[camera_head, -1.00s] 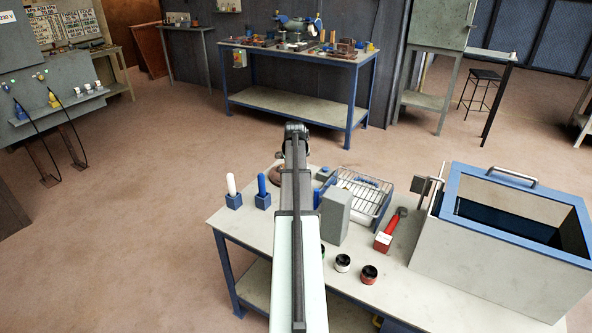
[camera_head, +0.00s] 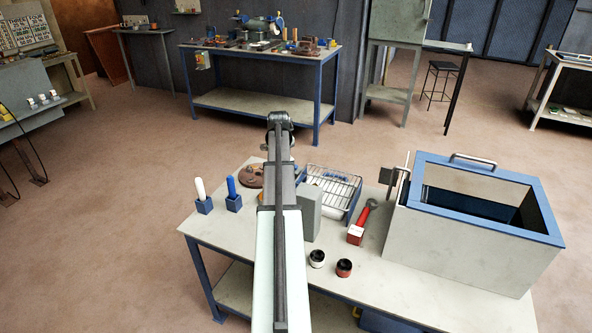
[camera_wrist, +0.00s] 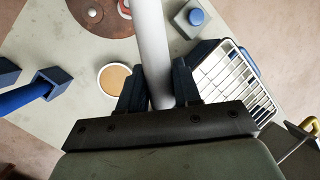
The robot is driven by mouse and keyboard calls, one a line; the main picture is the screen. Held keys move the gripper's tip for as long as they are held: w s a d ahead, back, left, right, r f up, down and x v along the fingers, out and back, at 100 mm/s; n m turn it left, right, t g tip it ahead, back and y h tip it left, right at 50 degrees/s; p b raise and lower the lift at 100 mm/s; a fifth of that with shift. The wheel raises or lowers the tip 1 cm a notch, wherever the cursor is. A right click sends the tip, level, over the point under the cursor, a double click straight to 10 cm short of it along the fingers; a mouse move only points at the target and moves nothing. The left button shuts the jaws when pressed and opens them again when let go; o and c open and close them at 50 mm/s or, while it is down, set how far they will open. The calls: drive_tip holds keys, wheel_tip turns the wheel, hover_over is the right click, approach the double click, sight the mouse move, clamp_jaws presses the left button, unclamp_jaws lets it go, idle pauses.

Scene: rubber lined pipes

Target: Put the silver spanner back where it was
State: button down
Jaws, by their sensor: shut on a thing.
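In the wrist view my gripper (camera_wrist: 152,92) is shut on a smooth pale grey rod (camera_wrist: 152,45), which runs up out of the picture between the dark fingers. Its far end is out of view, so I cannot tell whether it is the silver spanner. In the head view my arm hides the gripper and what it holds. No silver spanner shows clearly in the head view.
White (camera_head: 199,189) and blue (camera_head: 231,187) handles stand in blue holders at the left. A wire basket (camera_wrist: 238,85), a round tan-topped cup (camera_wrist: 115,80) and a brown disc (camera_wrist: 92,12) lie around my gripper. A large blue-rimmed box (camera_head: 465,250) fills the table's right side.

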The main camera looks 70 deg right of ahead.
drive_tip(key=s+d+r+m, duration=0.15)
drive_tip(key=s+d, duration=0.35)
drive_tip(key=s, duration=0.9)
drive_tip(key=s+d+r+m, duration=0.15)
drive_tip(key=s+d, duration=0.35)
drive_tip(key=s, duration=0.8)
drive_tip(key=shift+w+a+r+n+t+y, duration=0.4)
drive_tip(key=shift+w+n, duration=0.25)
drive_tip(key=shift+n, duration=1.25)
drive_tip(key=shift+w+a+r+n+t+y, duration=0.3)
drive_tip(key=shift+w+n+t, duration=0.35)
drive_tip(key=shift+n, duration=1.25)
drive_tip(key=shift+w+a+r+n+t+y, duration=0.2)
drive_tip(key=shift+w+a+n+t+y, duration=0.35)
drive_tip(key=shift+n, duration=1.35)
drive_tip(key=shift+w+d, duration=0.15)
drive_tip(key=shift+f, duration=4.85)
